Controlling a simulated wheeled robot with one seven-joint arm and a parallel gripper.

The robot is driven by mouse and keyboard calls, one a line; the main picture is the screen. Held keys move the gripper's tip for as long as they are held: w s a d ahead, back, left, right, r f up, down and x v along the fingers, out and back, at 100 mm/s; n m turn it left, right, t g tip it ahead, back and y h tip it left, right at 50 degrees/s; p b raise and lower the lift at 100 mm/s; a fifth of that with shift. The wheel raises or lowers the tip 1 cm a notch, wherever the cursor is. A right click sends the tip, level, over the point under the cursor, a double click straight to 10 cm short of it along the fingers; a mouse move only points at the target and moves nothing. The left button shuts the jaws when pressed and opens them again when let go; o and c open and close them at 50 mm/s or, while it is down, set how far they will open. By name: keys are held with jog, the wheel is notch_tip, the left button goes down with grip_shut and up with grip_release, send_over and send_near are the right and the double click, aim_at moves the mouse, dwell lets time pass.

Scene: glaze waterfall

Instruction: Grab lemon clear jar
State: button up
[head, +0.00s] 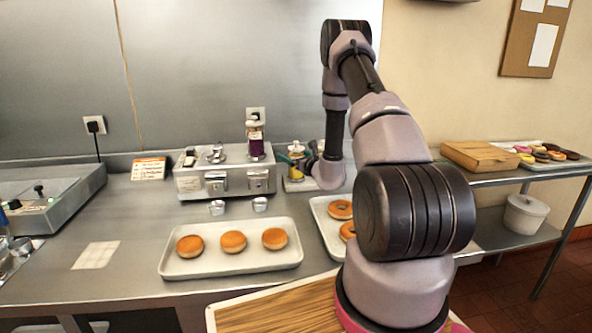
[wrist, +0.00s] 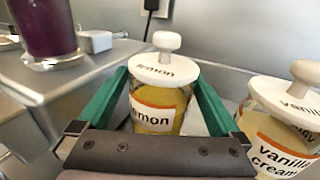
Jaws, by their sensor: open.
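The lemon jar (wrist: 158,105) is a clear jar with yellow filling, an orange-edged lemon label and a white knobbed lid. It stands upright in the middle of the wrist view. My gripper (wrist: 158,88) is open, with one green finger on each side of the jar; whether either finger touches it I cannot tell. The dark gripper body hides the jar's lower part. In the head view the lemon jar (head: 296,172) shows small at the back of the counter, beside the steel machine, with my gripper (head: 288,160) around it and my arm partly in front.
A vanilla cream jar (wrist: 285,125) stands close on the right. A jar with purple filling (head: 255,140) sits on the steel machine (head: 225,180) to the left. A tray of doughnuts (head: 230,266) lies in front. The wall is close behind.

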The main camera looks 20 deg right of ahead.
jog(key=shift+w+a, duration=0.1)
jog(key=shift+w, duration=0.4)
grip_shut()
jog(key=shift+r, duration=0.15)
